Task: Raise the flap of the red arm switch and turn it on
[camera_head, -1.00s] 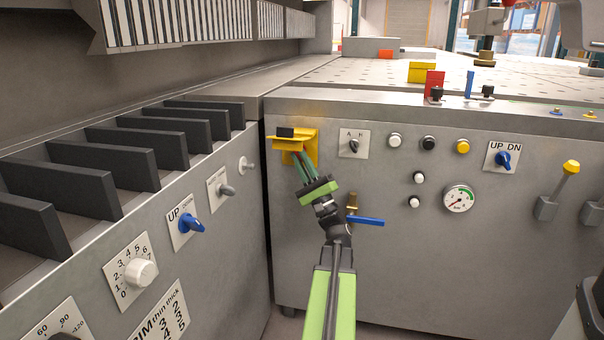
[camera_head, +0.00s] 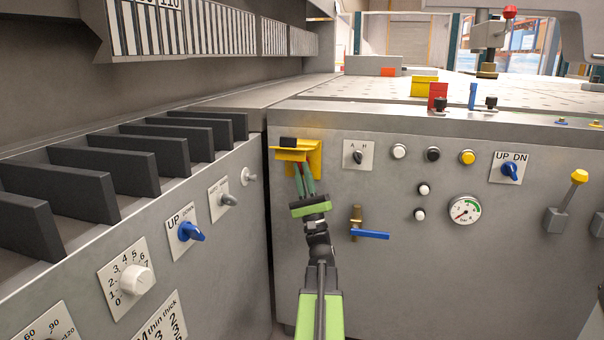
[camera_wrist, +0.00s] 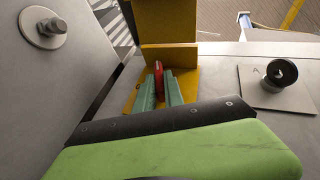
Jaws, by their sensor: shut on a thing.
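The red arm switch (camera_wrist: 158,74) shows in the wrist view as a thin red lever in front of a yellow backplate (camera_wrist: 188,84). Its yellow flap (camera_wrist: 166,20) is raised and stands out from the panel above the lever. In the head view the flap (camera_head: 291,155) juts out from the grey front panel, with a small black block at its top. My gripper (camera_wrist: 160,84) has its two teal fingers on either side of the red lever, shut on it, below the flap. In the head view my gripper (camera_head: 304,172) reaches up under the flap; the lever is largely hidden there.
A black A/H knob (camera_head: 359,157) sits just right of the switch. A valve with a blue handle (camera_head: 371,235) sticks out below right. The left-hand panel with its blue UP/DOWN knob (camera_head: 190,231) closes in the left side.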

